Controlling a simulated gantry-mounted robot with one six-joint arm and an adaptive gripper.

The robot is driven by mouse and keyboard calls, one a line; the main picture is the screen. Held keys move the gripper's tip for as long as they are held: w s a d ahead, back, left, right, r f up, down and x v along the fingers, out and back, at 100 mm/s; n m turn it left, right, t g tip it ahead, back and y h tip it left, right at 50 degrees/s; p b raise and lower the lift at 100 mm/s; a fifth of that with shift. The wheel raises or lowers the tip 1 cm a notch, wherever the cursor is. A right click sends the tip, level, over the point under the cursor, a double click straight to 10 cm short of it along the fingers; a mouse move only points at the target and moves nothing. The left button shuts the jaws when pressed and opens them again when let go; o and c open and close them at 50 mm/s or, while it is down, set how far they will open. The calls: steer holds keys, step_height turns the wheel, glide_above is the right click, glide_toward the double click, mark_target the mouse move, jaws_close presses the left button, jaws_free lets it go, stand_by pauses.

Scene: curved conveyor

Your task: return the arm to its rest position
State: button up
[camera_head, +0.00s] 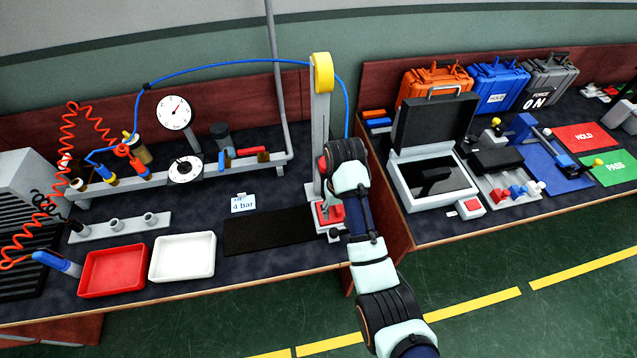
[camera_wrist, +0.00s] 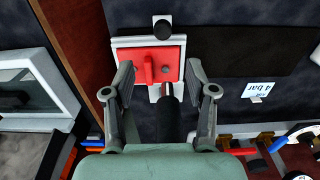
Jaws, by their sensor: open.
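My arm reaches over the gap between the two benches in the head view. My gripper (camera_wrist: 161,83) shows in the wrist view with its two fingers wide apart and nothing held between them. Beyond the fingertips is a red block (camera_wrist: 147,66) on a pale base plate. In the head view this red block (camera_head: 329,212) sits at the foot of the grey post with the yellow top, beside my arm. A dark rod stands between the fingers in the wrist view. I cannot tell how far the fingertips are from the block.
The grey post (camera_head: 320,130) with its blue hose stands close to my arm. An open case (camera_head: 432,180) lies to the right. A red tray (camera_head: 113,271) and a white tray (camera_head: 182,257) lie on the left bench. The green floor in front is clear.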

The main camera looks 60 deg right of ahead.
stand_by(0.3)
steer(key=w+a+r+n+t+h, duration=0.1)
steer(key=w+a+r+n+t, duration=0.15)
steer(key=w+a, duration=0.45)
steer(key=w+a+r+n+t+h, duration=0.1)
steer(key=w+a+r+n+t, duration=0.2)
steer(key=a, duration=0.7)
steer(key=a+r+n+t+y, duration=0.1)
steer(key=a+r+n+t, duration=0.15)
steer(key=a+r, duration=0.55)
steer(key=a+r+n+t+y, duration=0.1)
steer(key=a+r+t, duration=0.25)
steer(key=a, duration=0.95)
step_height(320, 180, up, 31)
steer(key=s+a+t+p, duration=0.1)
steer(key=s+p, duration=0.1)
steer(key=p, duration=2.7)
step_height(320, 180, down, 51)
steer(key=b, duration=5)
steer(key=shift+n+b, duration=0.35)
steer(key=shift+n, duration=0.05)
